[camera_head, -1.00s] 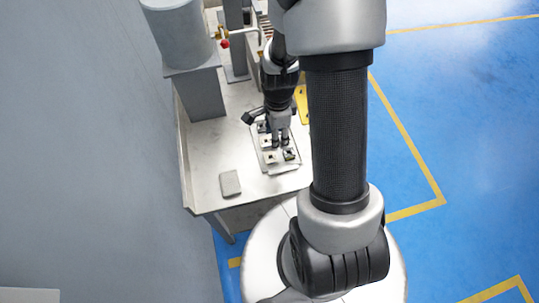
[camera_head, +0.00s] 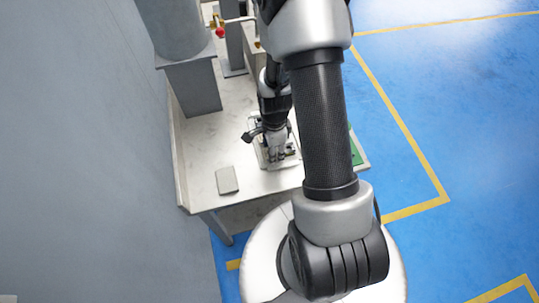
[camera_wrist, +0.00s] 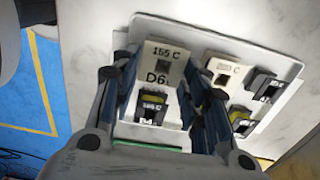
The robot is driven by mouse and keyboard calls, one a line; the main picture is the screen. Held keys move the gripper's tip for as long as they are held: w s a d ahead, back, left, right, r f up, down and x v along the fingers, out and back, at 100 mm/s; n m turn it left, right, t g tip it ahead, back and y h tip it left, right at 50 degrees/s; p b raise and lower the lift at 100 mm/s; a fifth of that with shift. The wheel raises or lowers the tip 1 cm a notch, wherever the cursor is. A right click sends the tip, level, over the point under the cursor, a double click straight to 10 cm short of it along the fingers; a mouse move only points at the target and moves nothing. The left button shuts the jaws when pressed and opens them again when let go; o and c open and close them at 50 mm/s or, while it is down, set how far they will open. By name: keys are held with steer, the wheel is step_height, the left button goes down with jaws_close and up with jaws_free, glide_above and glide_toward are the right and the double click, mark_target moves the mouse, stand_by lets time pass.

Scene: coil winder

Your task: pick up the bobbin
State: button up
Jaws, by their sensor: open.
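In the wrist view, a white tray (camera_wrist: 200,38) holds several bobbins. A cream bobbin (camera_wrist: 161,58) marked "155 C" and a black one with yellow (camera_wrist: 152,108) lie in the gap between the fingers of my gripper (camera_wrist: 157,78). The fingers are open, and I cannot tell whether they touch either one. To the right are another cream bobbin (camera_wrist: 222,70) and dark ones (camera_wrist: 265,86), one with yellow (camera_wrist: 240,121). In the head view, my gripper (camera_head: 278,156) is low over the tray and hides most of it. Which bobbin the task means is unclear.
A grey flat block (camera_head: 227,180) lies on the pale bench (camera_head: 205,150), left of the tray. A grey pedestal (camera_head: 193,88) and a machine post (camera_head: 234,45) stand behind. A green item (camera_head: 355,152) shows at the right.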

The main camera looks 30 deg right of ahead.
steer(key=shift+r, duration=0.1)
steer(key=shift+c, duration=0.3)
steer(key=c, duration=0.7)
steer(key=shift+o, duration=0.2)
steer(key=shift+r, duration=0.1)
step_height(320, 180, up, 20)
steer(key=p, duration=0.7)
